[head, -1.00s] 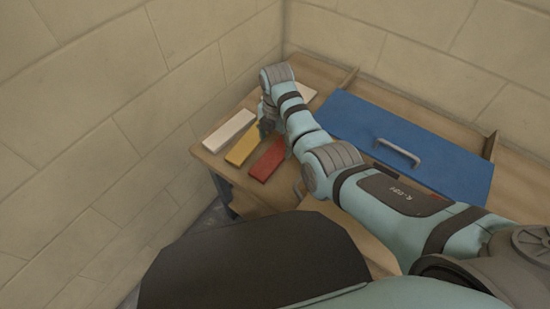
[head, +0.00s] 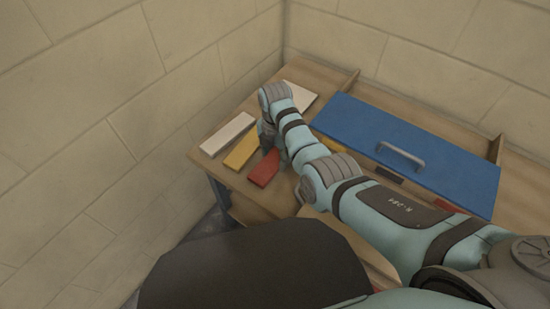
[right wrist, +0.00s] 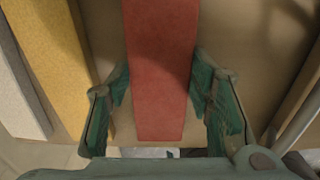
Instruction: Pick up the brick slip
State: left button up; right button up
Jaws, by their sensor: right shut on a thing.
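The red brick slip (head: 263,170) lies on the wooden bench, the rightmost of three coloured strips near its left end. It also fills the middle of the right wrist view (right wrist: 160,40), running lengthwise between the fingers. My right gripper (head: 268,140) is down at the slip's far part, with its fingertips largely hidden by the wrist in the head view. In the right wrist view my right gripper (right wrist: 162,85) has one finger on each long side of the slip and is shut on it. The slip still looks low at the bench top. My left gripper is not in view.
A yellow strip (head: 241,152) and a white strip (head: 227,133) lie left of the red slip. A pale piece (head: 301,96) lies behind my wrist. A blue lid with a grey handle (head: 405,148) covers the bench to the right. Block walls close in behind and left.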

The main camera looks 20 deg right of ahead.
aim_at(275, 158)
jog(key=shift+r, duration=0.2)
pick_arm(q)
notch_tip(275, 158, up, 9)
jog(key=p, duration=0.9)
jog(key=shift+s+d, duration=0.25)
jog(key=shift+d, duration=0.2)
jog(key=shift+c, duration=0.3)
pick_arm(e)
notch_tip(275, 158, up, 20)
jog(key=shift+f, duration=0.15)
